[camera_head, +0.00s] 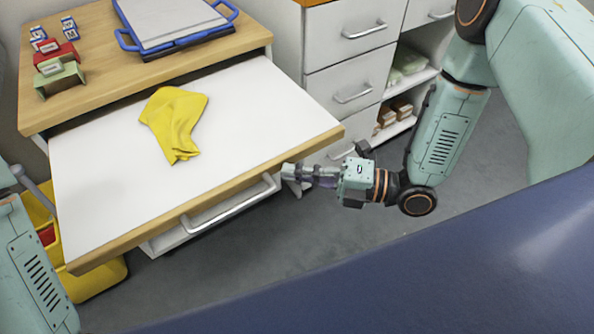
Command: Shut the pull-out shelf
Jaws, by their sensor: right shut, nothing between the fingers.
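The pull-out shelf (245,112) is a white board with a wooden front edge, sticking far out from under the wooden desk top (100,88). A yellow cloth (174,122) lies crumpled on it. My right gripper (290,180) is shut and empty, at the right part of the shelf's front edge. Its fingertips are close to the edge; I cannot tell whether they touch it. A drawer handle (228,205) shows just below the shelf. Of my left arm only a link shows at the lower left; its gripper is out of view.
On the desk top are a blue tray (226,20) with a grey board, a red block-like holder (57,52), a green one (60,78) and small blue-white items. A white drawer cabinet (350,50) stands behind. A yellow bin (98,280) stands under the shelf's left end.

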